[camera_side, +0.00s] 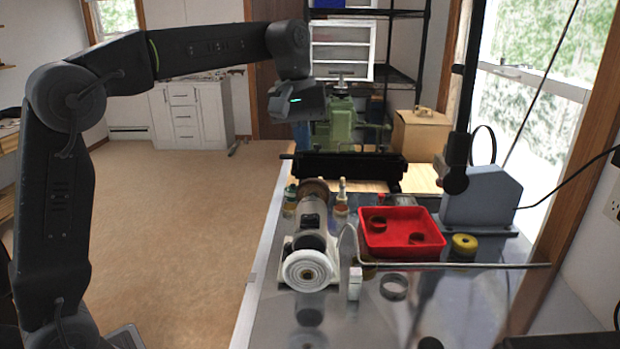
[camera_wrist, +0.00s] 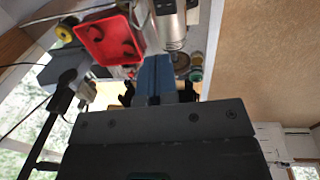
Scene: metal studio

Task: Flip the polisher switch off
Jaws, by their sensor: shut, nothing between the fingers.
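The polisher (camera_side: 310,212) is a silver motor on the metal bench, with a white buffing wheel at its near end and a brown wheel at its far end. A dark patch on top of its housing looks like the switch (camera_side: 311,222), but its position is too small to read. In the wrist view the polisher (camera_wrist: 172,25) lies just beyond my fingers. My gripper (camera_wrist: 155,62) has blue fingers that are shut and empty, apart from the polisher housing. In the side view my arm's end hangs above and behind the polisher; the fingertips cannot be made out there.
A red tray (camera_side: 384,247) with dark rings stands right of the polisher. A bent metal rod (camera_side: 450,265) runs across the bench in front of it. Small bottles (camera_side: 341,196) stand by the polisher's far end. A yellow roll (camera_side: 464,244) and a black post (camera_side: 462,130) are farther right.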

